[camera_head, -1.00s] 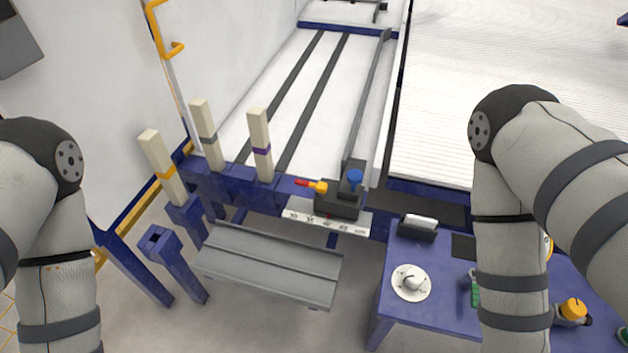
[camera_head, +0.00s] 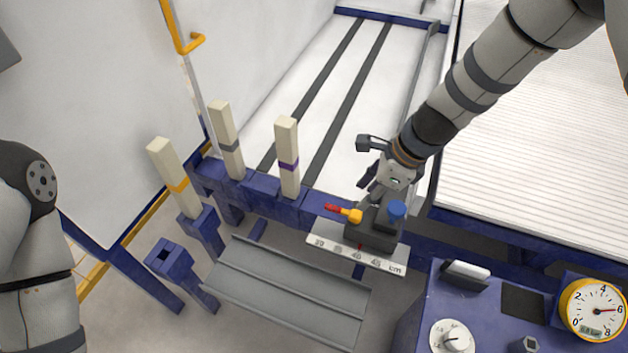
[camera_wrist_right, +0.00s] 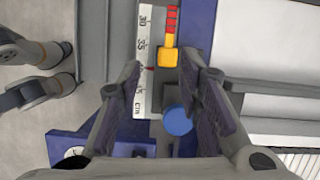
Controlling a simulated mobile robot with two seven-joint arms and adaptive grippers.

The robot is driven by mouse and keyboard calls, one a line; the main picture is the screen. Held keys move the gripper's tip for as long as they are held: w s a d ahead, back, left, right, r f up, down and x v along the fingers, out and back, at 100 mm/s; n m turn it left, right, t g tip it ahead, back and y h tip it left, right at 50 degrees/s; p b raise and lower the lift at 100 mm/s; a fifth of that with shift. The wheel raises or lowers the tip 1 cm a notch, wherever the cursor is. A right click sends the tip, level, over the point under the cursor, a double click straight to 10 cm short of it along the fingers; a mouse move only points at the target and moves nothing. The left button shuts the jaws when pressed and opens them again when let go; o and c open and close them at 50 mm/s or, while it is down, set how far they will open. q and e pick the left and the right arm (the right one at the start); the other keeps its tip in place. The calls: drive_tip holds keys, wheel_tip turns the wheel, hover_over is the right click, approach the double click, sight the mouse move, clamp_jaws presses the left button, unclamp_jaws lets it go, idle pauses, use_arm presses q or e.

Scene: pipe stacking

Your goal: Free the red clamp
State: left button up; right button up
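The red clamp lever (camera_head: 332,208) has a yellow joint (camera_head: 352,215) and sits on a dark block (camera_head: 372,236) with a blue knob (camera_head: 397,209), on the blue rail behind the ruler. The lever points left in the head view. In the right wrist view the red lever (camera_wrist_right: 172,20), yellow joint (camera_wrist_right: 167,57) and blue knob (camera_wrist_right: 178,121) lie in line beyond and between the fingers. My right gripper (camera_head: 366,164) is open and empty, above the block, apart from the lever. My left arm shows at the left edge; its gripper is out of view.
A white ruler plate (camera_head: 355,256) runs along the front of the block. Upright cream posts with grey (camera_head: 226,140), purple (camera_head: 287,155) and orange (camera_head: 174,178) bands stand to the left. A grey tray (camera_head: 290,290) lies in front. A blue panel with a gauge (camera_head: 597,310) is at right.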

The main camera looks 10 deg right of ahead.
sight(335, 208)
drive_tip(key=shift+m, duration=0.5)
drive_tip(key=w+a+f, duration=0.1)
drive_tip(key=f, duration=0.2)
drive_tip(key=w+a+f+b, duration=0.1)
drive_tip(key=w+a+f, duration=0.1)
drive_tip(key=f, duration=0.1)
drive_tip(key=w+a+f+b, duration=0.1)
drive_tip(key=f, duration=0.2)
drive_tip(key=shift+w+a+f, duration=0.2)
drive_tip(key=shift+w+f, duration=0.05)
use_arm(q)
drive_tip(key=s+f, duration=0.2)
drive_tip(key=shift+s+f+g, duration=0.25)
drive_tip(key=shift+f+g, duration=0.05)
drive_tip(key=shift+g, duration=0.1)
use_arm(e)
clamp_jaws()
